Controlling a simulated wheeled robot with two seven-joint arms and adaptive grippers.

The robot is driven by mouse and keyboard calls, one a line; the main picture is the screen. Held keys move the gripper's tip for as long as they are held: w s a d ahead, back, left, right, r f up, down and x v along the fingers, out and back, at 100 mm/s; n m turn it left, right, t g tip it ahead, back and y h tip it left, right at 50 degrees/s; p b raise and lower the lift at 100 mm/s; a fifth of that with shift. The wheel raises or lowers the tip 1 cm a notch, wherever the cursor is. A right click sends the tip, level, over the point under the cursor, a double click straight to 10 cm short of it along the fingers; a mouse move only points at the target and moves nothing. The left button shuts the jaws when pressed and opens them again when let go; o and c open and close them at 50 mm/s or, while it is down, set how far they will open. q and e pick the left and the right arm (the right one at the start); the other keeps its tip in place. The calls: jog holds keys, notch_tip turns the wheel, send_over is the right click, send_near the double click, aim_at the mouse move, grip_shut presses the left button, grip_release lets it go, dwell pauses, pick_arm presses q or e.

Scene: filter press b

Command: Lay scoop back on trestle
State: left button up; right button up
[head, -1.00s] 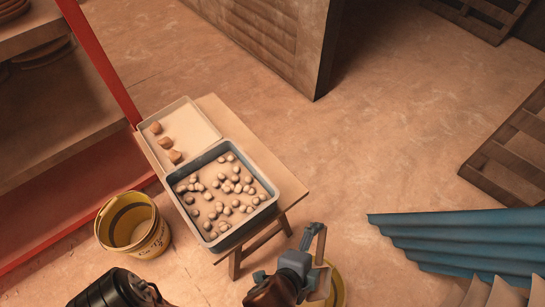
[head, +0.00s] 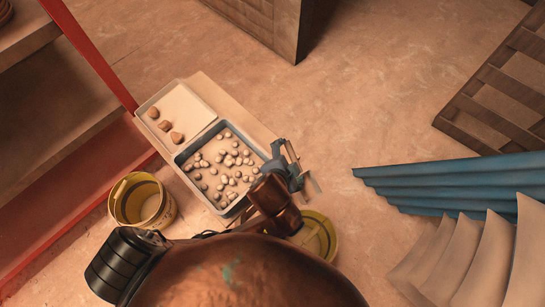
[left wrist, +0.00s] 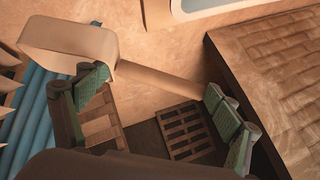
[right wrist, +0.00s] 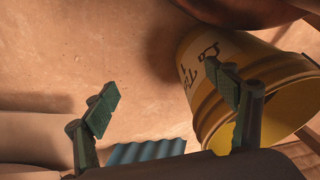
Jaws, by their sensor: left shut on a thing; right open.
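My left gripper (head: 292,163) is over the near right corner of the wooden trestle (head: 238,104) in the head view. In the left wrist view a beige scoop (left wrist: 68,40) lies between the finger pads of my left gripper (left wrist: 158,95), which is shut on it. Its bowl is by the left finger and its handle (left wrist: 160,82) runs to the right finger. The scoop is hard to make out in the head view. My right gripper (right wrist: 165,95) is open and empty in the right wrist view, its right finger in front of a yellow bucket (right wrist: 250,75).
On the trestle are a grey tray of pale round lumps (head: 193,159) and a pale tray with brown lumps (head: 188,97). A yellow bucket (head: 160,213) stands left of it, another (head: 325,228) near right.

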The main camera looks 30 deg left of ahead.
jog(key=o, duration=0.5)
jog(key=s+d+h+p, duration=0.1)
jog(key=s+d+p, duration=0.3)
jog(key=s+p, duration=0.3)
jog(key=p, duration=0.5)
jog(key=shift+d+r+g, duration=0.25)
jog(key=shift+r+g, duration=0.05)
jog(key=shift+g, duration=0.1)
pick_arm(q)
jog(key=s+a+r+n+p, duration=0.4)
jog(key=a+p, duration=0.2)
jog(key=a, duration=0.2)
jog(key=s+a+r+n+p, duration=0.4)
jog(key=a+n+p, duration=0.15)
jog(key=a, duration=0.25)
jog(key=w+a+r+b+x, duration=0.1)
jog(key=b+x, duration=0.1)
jog(key=x, duration=1.6)
jog(key=shift+w+a+f+y, duration=0.25)
jog(key=shift+a+f+y, duration=0.05)
pick_arm(e)
jog(key=s+d+r+g, duration=0.1)
jog(key=s+d, duration=0.4)
jog(key=s, duration=0.7)
jog(key=shift+s+g+h, duration=0.3)
jog(key=shift+s+h, duration=0.1)
